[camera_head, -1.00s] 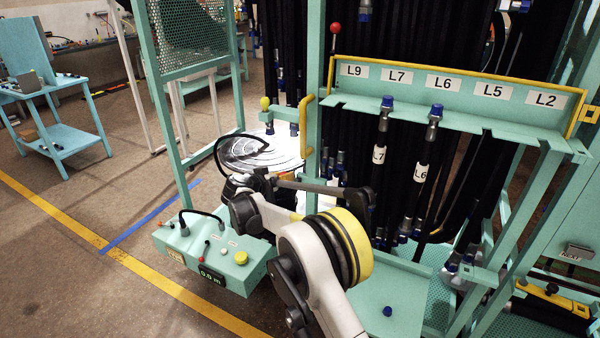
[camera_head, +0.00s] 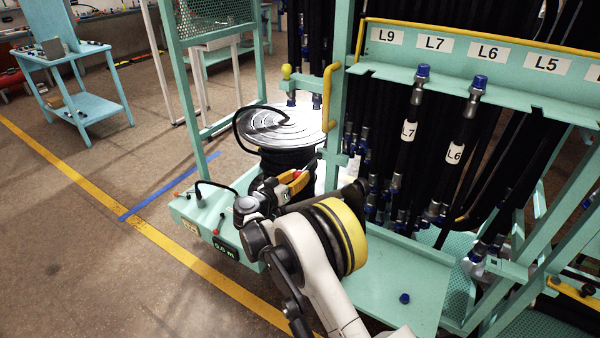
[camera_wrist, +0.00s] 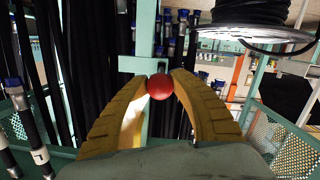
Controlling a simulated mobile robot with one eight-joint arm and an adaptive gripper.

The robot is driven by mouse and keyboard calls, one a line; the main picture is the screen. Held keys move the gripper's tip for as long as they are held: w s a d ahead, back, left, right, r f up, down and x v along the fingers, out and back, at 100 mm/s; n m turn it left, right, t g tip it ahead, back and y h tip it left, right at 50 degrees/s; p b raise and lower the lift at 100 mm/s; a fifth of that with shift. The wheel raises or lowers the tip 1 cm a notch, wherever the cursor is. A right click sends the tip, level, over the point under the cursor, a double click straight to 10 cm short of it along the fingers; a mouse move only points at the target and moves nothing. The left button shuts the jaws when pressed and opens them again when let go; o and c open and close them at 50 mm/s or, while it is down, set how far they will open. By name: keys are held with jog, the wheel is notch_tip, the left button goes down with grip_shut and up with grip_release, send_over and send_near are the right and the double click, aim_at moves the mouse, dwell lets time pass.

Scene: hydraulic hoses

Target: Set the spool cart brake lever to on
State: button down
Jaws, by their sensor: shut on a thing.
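A red ball knob (camera_wrist: 160,86) sits between the yellow fingertips of my gripper (camera_wrist: 160,83) in the wrist view, touched on both sides. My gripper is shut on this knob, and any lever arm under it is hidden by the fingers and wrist. In the head view my gripper (camera_head: 306,176) is beside the spool cart, just in front of the hose spool (camera_head: 281,124). I cannot read any on or off marking for the lever.
A teal control box (camera_head: 200,213) with a small display stands left of my arm. The hose rack (camera_head: 465,75), with labelled hanging hoses, rises close on the right. A blue cap (camera_head: 404,298) lies on the teal plate. Open floor is at left.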

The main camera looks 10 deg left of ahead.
jog(key=shift+f, duration=0.15)
jog(key=c, duration=1.3)
grip_release()
jog(key=shift+c, duration=0.2)
jog(key=shift+s, duration=0.1)
jog(key=v, duration=1.2)
jog(key=shift+f, duration=0.1)
